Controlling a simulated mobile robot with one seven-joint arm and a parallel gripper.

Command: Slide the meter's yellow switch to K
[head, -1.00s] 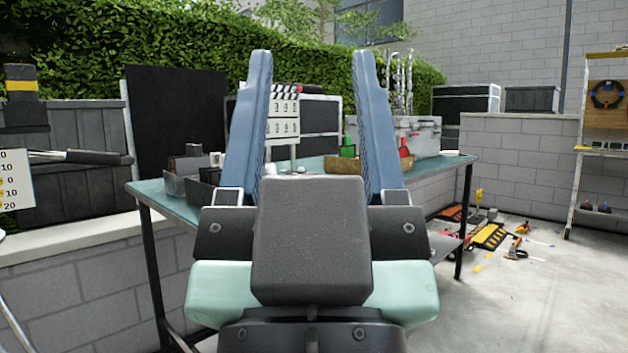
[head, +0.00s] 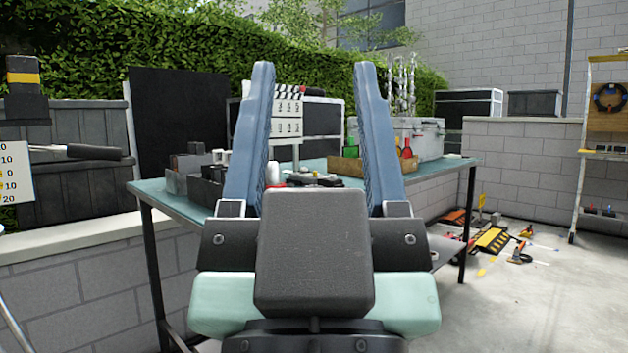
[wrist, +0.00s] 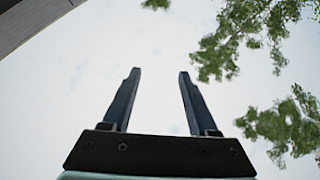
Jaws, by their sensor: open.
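My gripper (head: 314,66) is open and empty, its two blue fingers pointing up in the middle of the head view. Small dark items (head: 315,180) lie on the teal table (head: 165,189) behind my gripper, too small and partly covered to identify. My gripper's body hides the middle of the tabletop.
A clapperboard (head: 289,108) stands on the table, with grey bins (head: 196,178) to the left and a brown tray (head: 345,167) to the right. A silver case (head: 425,138) is at the table's right end. Tools (head: 492,240) lie on the floor at right.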

